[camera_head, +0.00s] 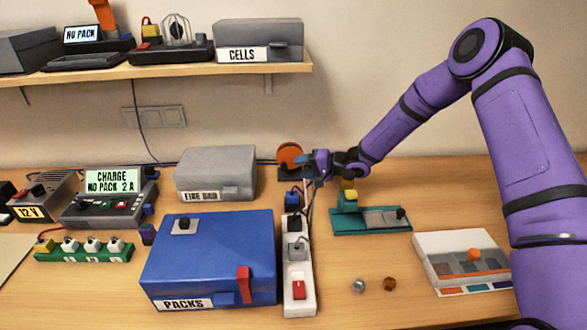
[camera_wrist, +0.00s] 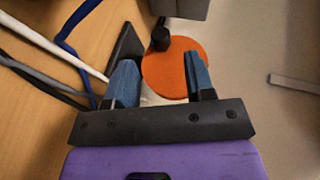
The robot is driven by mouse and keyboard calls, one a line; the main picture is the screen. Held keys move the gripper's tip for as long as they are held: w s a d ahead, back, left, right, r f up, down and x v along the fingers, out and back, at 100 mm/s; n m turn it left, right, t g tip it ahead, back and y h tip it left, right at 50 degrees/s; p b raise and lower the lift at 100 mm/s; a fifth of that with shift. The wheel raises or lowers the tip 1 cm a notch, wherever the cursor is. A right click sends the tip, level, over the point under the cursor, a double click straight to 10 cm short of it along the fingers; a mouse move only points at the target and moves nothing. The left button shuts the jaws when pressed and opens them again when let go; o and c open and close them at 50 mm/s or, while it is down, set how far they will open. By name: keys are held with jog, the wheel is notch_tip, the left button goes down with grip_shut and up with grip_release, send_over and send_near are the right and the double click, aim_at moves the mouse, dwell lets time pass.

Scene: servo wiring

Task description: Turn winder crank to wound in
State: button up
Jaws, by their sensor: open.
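The winder shows as an orange disc (camera_head: 289,153) on a dark base (camera_head: 289,175) at the back of the bench. In the wrist view the orange disc (camera_wrist: 171,68) lies just beyond my fingers, with a black knob (camera_wrist: 160,36), likely the crank handle, at its upper left edge. My gripper (camera_head: 304,161) is at the winder's right side in the head view. In the wrist view my gripper (camera_wrist: 161,80) is open, with blue fingertips apart and nothing held between them. The right fingertip overlaps the disc in the picture. I cannot tell whether it touches.
A white power strip (camera_head: 299,268) with cables stands in front of the winder. Cables (camera_wrist: 62,58) run close to my left finger. A grey FIRE BAG box (camera_head: 216,172) is left of the winder, a blue PACKS box (camera_head: 208,255) in front. A teal fixture (camera_head: 370,219) stands right.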

jog(key=shift+v, duration=1)
